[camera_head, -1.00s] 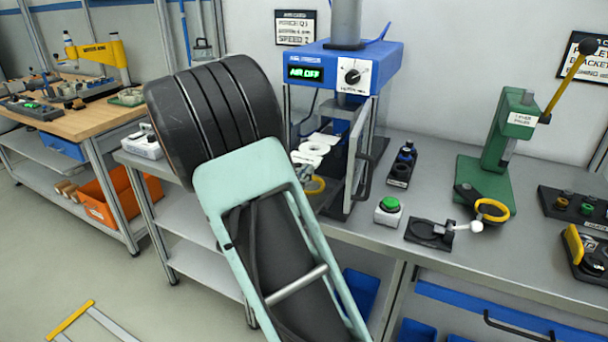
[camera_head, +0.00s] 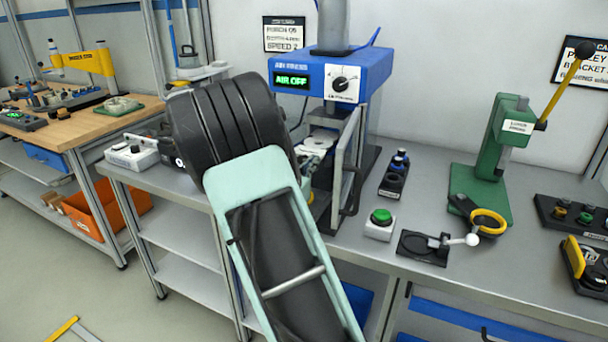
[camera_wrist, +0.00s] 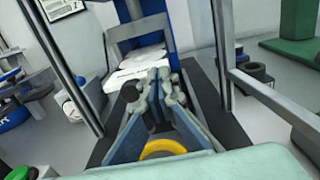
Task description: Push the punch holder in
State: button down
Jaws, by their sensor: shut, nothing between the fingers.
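The blue press (camera_head: 330,72) with a lit AIR OFF display stands on the bench. Pale, flat parts (camera_head: 319,143) lie in its opening; they also show as a white stepped piece in the wrist view (camera_wrist: 140,66). Which part is the punch holder I cannot tell for sure. My gripper (camera_wrist: 160,84) points into the opening, its fingertips together and empty, in front of the white piece. Whether they touch it is unclear. A yellow curved piece (camera_wrist: 162,148) shows between the finger bases. In the head view my wrist hides most of the gripper.
A clear guard panel (camera_head: 345,170) stands close to the right of my gripper. A green button box (camera_head: 380,224), a small black fixture (camera_head: 424,248) and a green hand press (camera_head: 482,195) are farther right. A white device (camera_head: 131,153) is at left.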

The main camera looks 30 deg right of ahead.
aim_at(324, 149)
jog(key=b+x, duration=0.1)
jog(key=x, duration=0.8)
jog(key=shift+d+f, duration=0.1)
jog(key=shift+w+d+r, duration=0.1)
jog(key=shift+w+r, duration=0.05)
jog(key=shift+r, duration=0.05)
jog(key=shift+r, duration=0.1)
